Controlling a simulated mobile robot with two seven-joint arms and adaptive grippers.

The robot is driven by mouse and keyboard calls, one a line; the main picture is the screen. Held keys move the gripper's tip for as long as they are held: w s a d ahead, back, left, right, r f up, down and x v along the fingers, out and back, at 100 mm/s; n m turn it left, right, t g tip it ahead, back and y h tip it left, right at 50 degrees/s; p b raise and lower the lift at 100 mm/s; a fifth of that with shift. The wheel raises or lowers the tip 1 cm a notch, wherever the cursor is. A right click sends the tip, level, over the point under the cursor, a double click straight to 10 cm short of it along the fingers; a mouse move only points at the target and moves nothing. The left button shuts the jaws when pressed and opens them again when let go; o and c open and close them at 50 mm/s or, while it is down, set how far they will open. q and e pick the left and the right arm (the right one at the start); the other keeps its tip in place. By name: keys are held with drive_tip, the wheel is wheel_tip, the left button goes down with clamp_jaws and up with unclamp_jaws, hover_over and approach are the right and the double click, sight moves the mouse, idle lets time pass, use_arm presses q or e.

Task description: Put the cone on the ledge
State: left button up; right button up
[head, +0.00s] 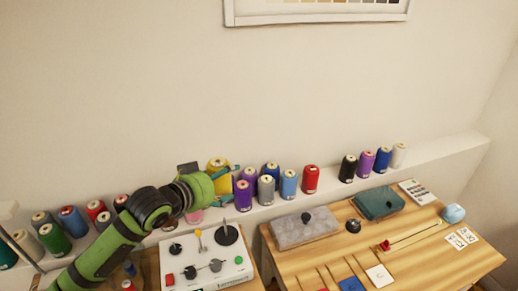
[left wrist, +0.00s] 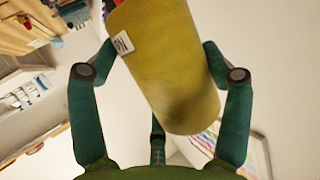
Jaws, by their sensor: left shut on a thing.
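My left gripper (head: 226,183) reaches in from the left over the white machine and is shut on a yellow cone (head: 218,164). In the left wrist view the yellow cone (left wrist: 165,65) fills the space between the green fingers, with a small white label on its side. In the head view the gripper partly hides the cone's lower part. The white ledge (head: 440,152) runs along the wall. The yellow cone is at the ledge, but I cannot tell whether it touches it. My right gripper is not in view.
Purple (head: 243,195), grey (head: 266,189), blue (head: 289,183) and red (head: 310,179) cones stand close to the right of the gripper. More cones stand at both ends. The ledge's far right end is bare.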

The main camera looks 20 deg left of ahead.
use_arm(q)
drive_tip(key=s+d+f+m+g+h+b, duration=0.1)
drive_tip(key=s+d+m+g+h, duration=0.25)
drive_tip(key=s, duration=0.45)
drive_tip(key=s+d+f+m+g+h+b, duration=0.1)
drive_tip(key=s+d+m+g+h+b, duration=0.1)
drive_tip(key=s+d+m+h, duration=0.35)
drive_tip(key=w+a+n+t+y+p, duration=0.1)
drive_tip(key=w+a+n+y, duration=0.1)
drive_tip(key=w+n, duration=0.1)
drive_tip(key=w+a+r+n+t+y+p, duration=0.1)
drive_tip(key=w+a+n+t+y, duration=0.1)
drive_tip(key=w, duration=0.3)
drive_tip(key=w+a+n+t+y+p, duration=0.1)
drive_tip(key=w+a+n+t+y, duration=0.1)
drive_tip(key=w+a+n+y, duration=0.1)
drive_tip(key=shift+w+a+r+n+t+y, duration=0.3)
drive_tip(key=shift+w+a+r+y, duration=0.1)
drive_tip(key=shift+w+a+y, duration=0.3)
drive_tip(key=shift+w+a+r, duration=0.2)
drive_tip(key=shift+w+a, duration=0.1)
drive_tip(key=shift+w, duration=0.25)
